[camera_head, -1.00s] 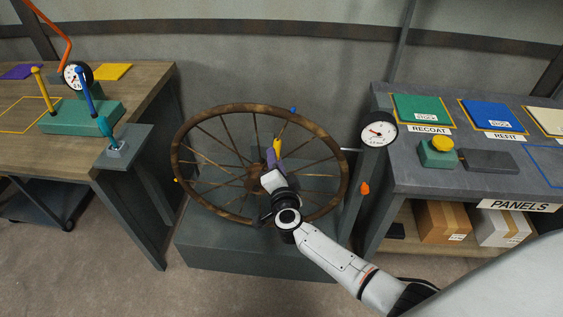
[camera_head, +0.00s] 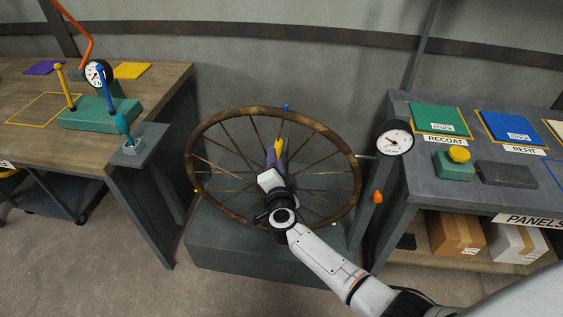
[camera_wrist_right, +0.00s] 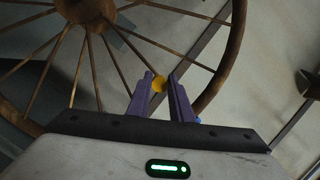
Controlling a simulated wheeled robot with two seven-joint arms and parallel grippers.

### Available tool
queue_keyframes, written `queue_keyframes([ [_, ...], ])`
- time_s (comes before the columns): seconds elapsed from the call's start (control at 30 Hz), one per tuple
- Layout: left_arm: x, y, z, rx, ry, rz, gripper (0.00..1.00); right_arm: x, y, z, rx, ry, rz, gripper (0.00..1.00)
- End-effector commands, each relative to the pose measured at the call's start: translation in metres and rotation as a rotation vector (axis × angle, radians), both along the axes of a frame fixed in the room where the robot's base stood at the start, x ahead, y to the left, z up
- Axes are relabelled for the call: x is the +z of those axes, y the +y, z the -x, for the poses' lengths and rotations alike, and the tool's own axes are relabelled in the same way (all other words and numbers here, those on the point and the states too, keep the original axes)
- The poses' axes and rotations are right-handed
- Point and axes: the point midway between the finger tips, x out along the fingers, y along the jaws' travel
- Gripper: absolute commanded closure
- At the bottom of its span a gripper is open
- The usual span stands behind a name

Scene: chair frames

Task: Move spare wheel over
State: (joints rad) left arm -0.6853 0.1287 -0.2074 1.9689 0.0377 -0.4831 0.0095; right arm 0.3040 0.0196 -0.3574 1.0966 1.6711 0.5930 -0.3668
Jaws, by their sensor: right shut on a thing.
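A large wooden spoked wheel (camera_head: 203,207) is mounted by a dark grey-green stand (camera_head: 228,247), its rim tilted towards me. It also shows in the right wrist view (camera_wrist_right: 240,20), with its hub at top left. The gripper and arm hide part of the hub and lower spokes. A blue marker (camera_head: 286,107) is at the top rim. My left gripper is out of view.
The left bench (camera_head: 160,85) holds a dial and coloured levers. The right bench (camera_head: 415,180) carries panels, a yellow button (camera_head: 459,154) and boxes below. A dial (camera_head: 394,138) and an orange piece (camera_head: 377,197) are close to the wheel's right side.

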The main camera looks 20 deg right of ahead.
Motion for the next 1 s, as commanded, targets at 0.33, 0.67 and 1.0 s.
queue_keyframes([
  [0.33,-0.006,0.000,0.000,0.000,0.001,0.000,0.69,0.003,0.021,-0.013,-0.001,0.000,-0.002,0.93],
  [0.67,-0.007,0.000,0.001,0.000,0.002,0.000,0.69,0.005,0.028,-0.017,0.000,0.000,0.000,0.93],
  [1.0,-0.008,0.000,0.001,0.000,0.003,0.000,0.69,0.005,0.027,-0.016,0.001,0.000,0.000,0.59],
])
